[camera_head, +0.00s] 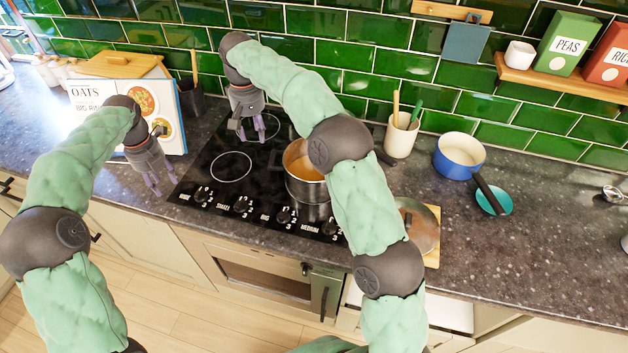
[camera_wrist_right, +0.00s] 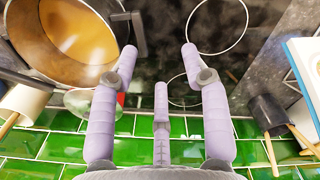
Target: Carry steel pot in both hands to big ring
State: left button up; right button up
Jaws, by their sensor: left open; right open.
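The steel pot (camera_head: 307,190), with orange-brown contents, stands on the black hob (camera_head: 212,190), partly hidden behind my right arm. In the right wrist view the pot (camera_wrist_right: 60,75) fills the upper left, beside the fingers. A white ring (camera_head: 231,166) is bare at the hob's front left. Knob labels include "BIG", but I cannot tell which ring is the big one. My right gripper (camera_head: 253,137) is open and empty over the back of the hob, left of the pot and apart from it. My left gripper (camera_head: 164,187) is open and empty at the hob's left front edge.
A recipe book (camera_head: 165,105) and a dark utensil pot (camera_head: 191,103) stand behind on the left. Green tiles close the back.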

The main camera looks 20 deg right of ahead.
jog(key=shift+d+r, duration=0.15)
jog(key=shift+r, duration=1.95)
